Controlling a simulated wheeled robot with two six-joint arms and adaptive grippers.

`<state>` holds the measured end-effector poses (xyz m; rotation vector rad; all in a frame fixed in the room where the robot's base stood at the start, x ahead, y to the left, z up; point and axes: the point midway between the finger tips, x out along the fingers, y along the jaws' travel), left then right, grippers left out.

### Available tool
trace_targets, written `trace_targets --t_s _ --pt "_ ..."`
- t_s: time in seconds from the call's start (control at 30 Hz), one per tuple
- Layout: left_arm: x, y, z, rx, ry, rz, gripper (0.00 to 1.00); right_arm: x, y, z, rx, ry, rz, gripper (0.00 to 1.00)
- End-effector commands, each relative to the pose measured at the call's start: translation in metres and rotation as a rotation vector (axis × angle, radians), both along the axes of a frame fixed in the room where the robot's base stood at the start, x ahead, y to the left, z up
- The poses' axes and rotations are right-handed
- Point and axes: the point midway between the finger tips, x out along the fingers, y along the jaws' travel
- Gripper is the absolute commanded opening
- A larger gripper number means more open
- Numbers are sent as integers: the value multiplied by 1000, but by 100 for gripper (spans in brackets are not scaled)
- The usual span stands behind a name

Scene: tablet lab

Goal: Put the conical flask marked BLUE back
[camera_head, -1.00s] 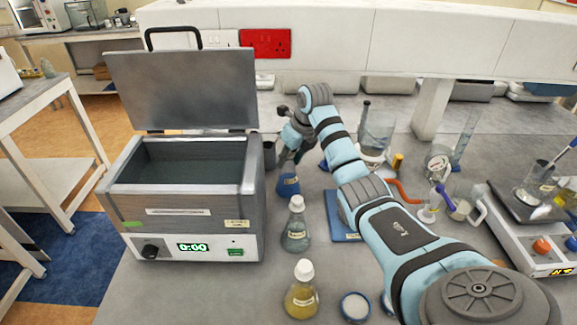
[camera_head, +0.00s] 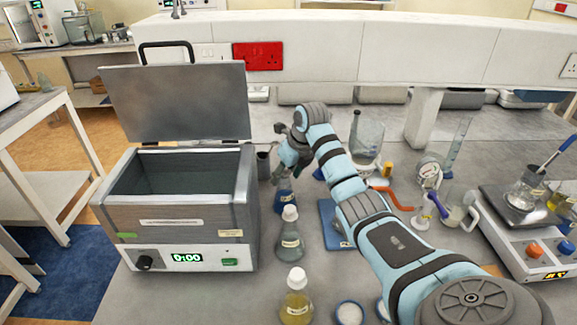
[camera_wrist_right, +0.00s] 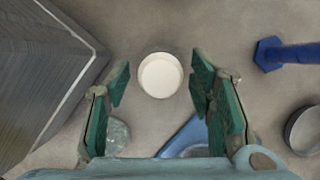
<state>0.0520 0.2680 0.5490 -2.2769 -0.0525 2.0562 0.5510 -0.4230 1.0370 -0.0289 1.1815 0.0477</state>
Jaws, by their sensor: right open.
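A conical flask with blue liquid and a small label (camera_head: 285,196) stands on the bench right of the metal bath in the head view. I take it to be the one marked BLUE; its label is too small to read. My right gripper (camera_head: 287,172) is at its top and hides its neck. In the right wrist view my right gripper (camera_wrist_right: 161,84) has its fingers apart, with a round white shape (camera_wrist_right: 160,76) showing between them; I cannot tell whether it is a cap or a vessel below. My left gripper is not in view.
The open metal bath (camera_head: 180,218) stands close on the left. A capped grey-green flask (camera_head: 290,240) and a capped yellow flask (camera_head: 296,300) stand nearer me. A blue mat (camera_head: 330,226) lies to the right. Glassware and a hotplate (camera_head: 535,250) crowd the right side.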

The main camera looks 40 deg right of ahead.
Motion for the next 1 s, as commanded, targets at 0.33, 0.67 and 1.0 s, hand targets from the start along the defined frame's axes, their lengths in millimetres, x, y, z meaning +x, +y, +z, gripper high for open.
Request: trace_targets --t_s 0.33,0.67,1.0 --pt "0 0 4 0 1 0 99 -33 -2 84 -3 -5 0 49" --pt "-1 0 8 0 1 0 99 -43 -2 105 -1 -1 1 49" --pt "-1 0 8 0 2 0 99 -42 -2 104 -1 -1 1 49"
